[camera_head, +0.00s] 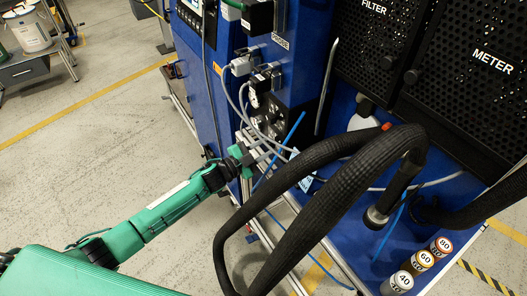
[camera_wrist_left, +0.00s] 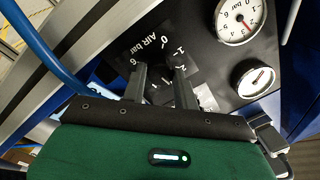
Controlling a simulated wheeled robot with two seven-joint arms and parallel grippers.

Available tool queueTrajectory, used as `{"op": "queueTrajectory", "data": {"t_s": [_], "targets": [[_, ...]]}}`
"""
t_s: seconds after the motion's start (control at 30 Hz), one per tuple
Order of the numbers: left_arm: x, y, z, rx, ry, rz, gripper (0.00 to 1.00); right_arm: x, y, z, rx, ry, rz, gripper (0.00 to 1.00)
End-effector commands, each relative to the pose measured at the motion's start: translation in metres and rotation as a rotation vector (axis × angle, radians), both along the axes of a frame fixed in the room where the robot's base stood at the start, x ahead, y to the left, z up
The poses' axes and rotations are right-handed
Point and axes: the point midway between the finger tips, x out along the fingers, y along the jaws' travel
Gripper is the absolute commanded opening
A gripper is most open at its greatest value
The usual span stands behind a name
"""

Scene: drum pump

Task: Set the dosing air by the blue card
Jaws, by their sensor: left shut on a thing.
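My left gripper (camera_head: 260,149) reaches the lower front panel of the blue machine in the head view. In the left wrist view its two fingers (camera_wrist_left: 160,88) are shut on the air knob (camera_wrist_left: 159,93) of a black dial plate marked "AIR bar" (camera_wrist_left: 148,46). The numbers 0, 1, 2 and 6 show around it; the knob's pointer is mostly hidden by the fingers. A white gauge (camera_wrist_left: 238,18) and a smaller gauge (camera_wrist_left: 254,79) sit to the right. A small light-blue card (camera_head: 306,183) hangs near the panel in the head view; its print is too small to read.
Thick black hoses (camera_head: 325,195) arch in front of the machine, right of my left gripper. Thin grey and blue tubes run close to it. Cans marked 40 (camera_head: 401,283), 60 (camera_head: 421,262) and 80 (camera_head: 441,246) stand at lower right. The floor at left is open.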

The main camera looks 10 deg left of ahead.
Motion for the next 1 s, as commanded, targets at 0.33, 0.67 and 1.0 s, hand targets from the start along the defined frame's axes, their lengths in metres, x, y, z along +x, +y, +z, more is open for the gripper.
{"op": "queueTrajectory", "data": {"t_s": [0.33, 0.67, 1.0], "targets": [[0.000, 0.000, -0.001, 0.099, -0.098, 0.000, 0.07, 0.018, 0.001, -0.003, 0.000, -0.016, -0.003, 0.36], [0.000, 0.001, 0.000, 0.116, -0.115, 0.000, 0.07, 0.010, -0.005, -0.003, -0.005, -0.008, -0.001, 0.36], [0.000, 0.000, 0.000, 0.115, -0.114, 0.000, 0.51, 0.016, -0.002, -0.003, -0.003, -0.014, -0.002, 0.36]]}}
